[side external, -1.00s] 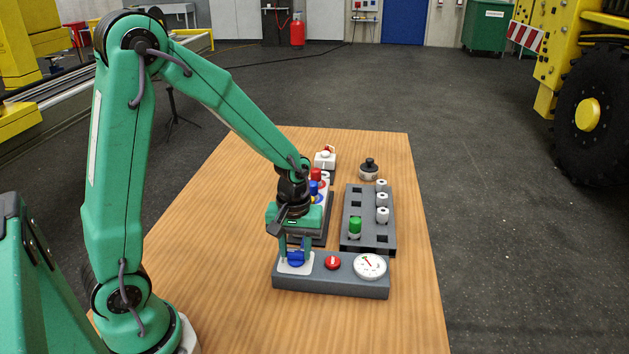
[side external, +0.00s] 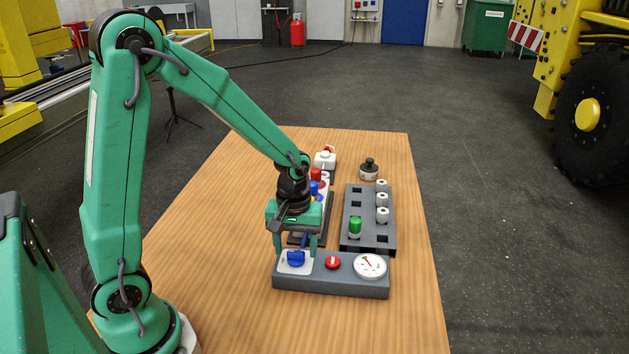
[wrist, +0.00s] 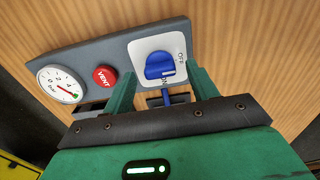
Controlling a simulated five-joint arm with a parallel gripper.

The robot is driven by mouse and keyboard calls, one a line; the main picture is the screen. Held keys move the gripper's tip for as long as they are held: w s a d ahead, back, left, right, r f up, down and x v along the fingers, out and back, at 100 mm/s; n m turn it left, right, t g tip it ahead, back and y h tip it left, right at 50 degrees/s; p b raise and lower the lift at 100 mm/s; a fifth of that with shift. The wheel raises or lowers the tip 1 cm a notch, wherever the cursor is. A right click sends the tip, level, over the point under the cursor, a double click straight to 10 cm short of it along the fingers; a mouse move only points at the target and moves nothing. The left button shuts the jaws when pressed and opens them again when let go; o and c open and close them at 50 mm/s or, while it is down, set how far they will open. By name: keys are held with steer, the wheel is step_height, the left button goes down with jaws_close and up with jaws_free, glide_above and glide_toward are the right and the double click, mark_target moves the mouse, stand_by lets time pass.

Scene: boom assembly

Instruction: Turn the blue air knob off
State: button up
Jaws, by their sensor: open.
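The blue air knob (side external: 296,258) sits on a white plate (side external: 283,267) at the left end of a grey panel (side external: 330,284). The fingers (wrist: 163,76) also show in the wrist view.
A red VENT button (side external: 333,262) and a pressure gauge (side external: 370,266) with a red needle are right of the knob. A grey holder (side external: 353,222) with a green part (side external: 355,227) and white parts stands behind. The table's left side is clear.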

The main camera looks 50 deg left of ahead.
mark_target(294, 253)
steer(key=shift+r, duration=3.6)
steer(key=shift+r, duration=0.1)
steer(key=s+d+r+m+t, duration=0.2)
steer(key=s+r+m+t, duration=0.3)
steer(key=s+r+m, duration=0.4)
steer(key=shift+s+r+t, duration=0.3)
steer(key=shift+s+r, duration=0.6)
steer(key=shift+s, duration=0.4)
